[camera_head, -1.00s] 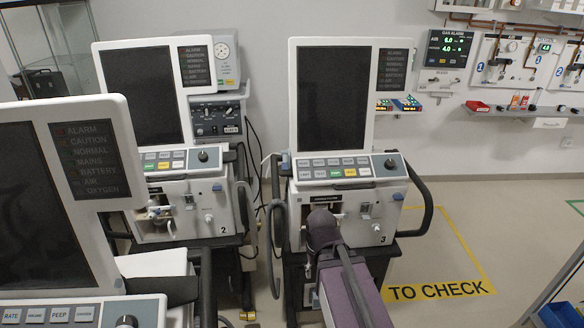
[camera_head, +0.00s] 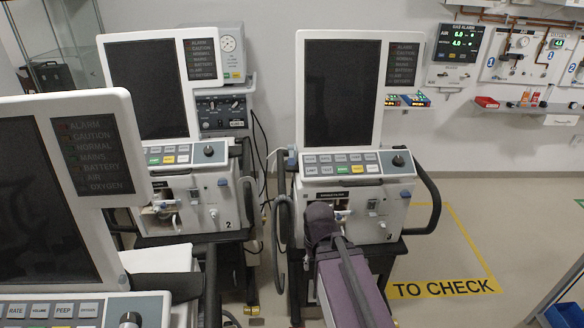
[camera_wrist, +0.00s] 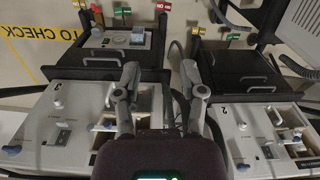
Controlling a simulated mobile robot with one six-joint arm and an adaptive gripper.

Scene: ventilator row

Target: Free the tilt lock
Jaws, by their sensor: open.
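Ventilator 3 (camera_head: 368,226) stands in the middle of the head view, with a dark screen and a button panel (camera_head: 345,167) on top. Its front has an open recess, small white fittings and a blue knob (camera_head: 405,194). I cannot single out the tilt lock. In the head view my dark wrist covers part of that front and hides my fingers. In the wrist view my gripper (camera_wrist: 160,78) is open and empty, its two fingers well apart. Below the left finger lies a pale front face with white fittings (camera_wrist: 58,103). No contact shows.
Ventilator 2 (camera_head: 200,209) stands just left, with a narrow cable-filled gap between. Ventilator 1 (camera_head: 130,307) fills the near left. A black side handle (camera_head: 432,205) sticks out right of ventilator 3. Free floor marked TO CHECK (camera_head: 444,288) lies to the right. A blue bin (camera_head: 566,314) is at lower right.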

